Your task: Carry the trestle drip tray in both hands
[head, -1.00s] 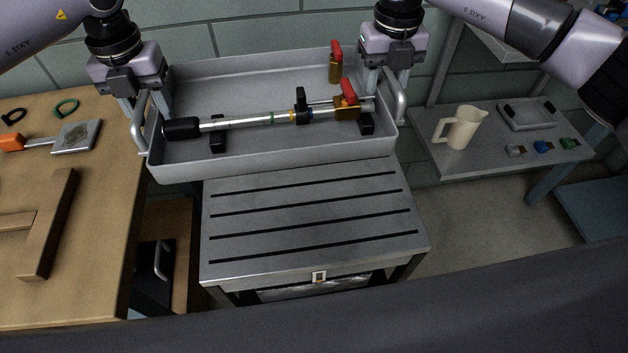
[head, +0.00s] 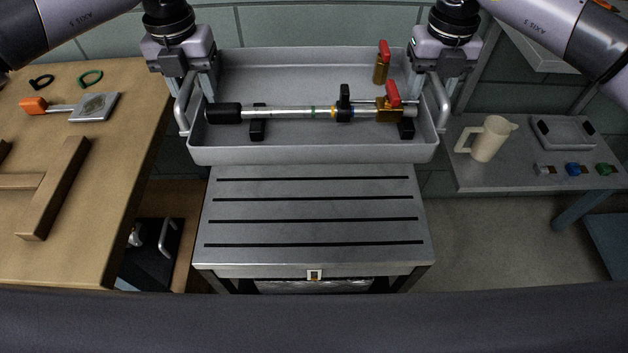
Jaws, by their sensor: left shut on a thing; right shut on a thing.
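The grey drip tray (head: 310,154) is in the upper middle of the head view, level, at the far side of a slotted metal stand. It holds a metal rod assembly (head: 290,112) with a black end and a red-handled brass valve (head: 391,100), plus a second red-topped brass valve (head: 381,66) at the back. My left gripper (head: 190,92) is shut on the tray's left handle (head: 183,104). My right gripper (head: 434,92) is shut on the tray's right handle (head: 443,104). The fingertips are partly hidden at the tray's side walls.
The slotted metal stand (head: 315,190) has a bare top in front of the tray. A wooden bench (head: 100,215) with tools and a wooden piece (head: 56,190) is at left. A grey side table (head: 480,178) with a beige jug (head: 489,139) and small tray (head: 562,134) is at right.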

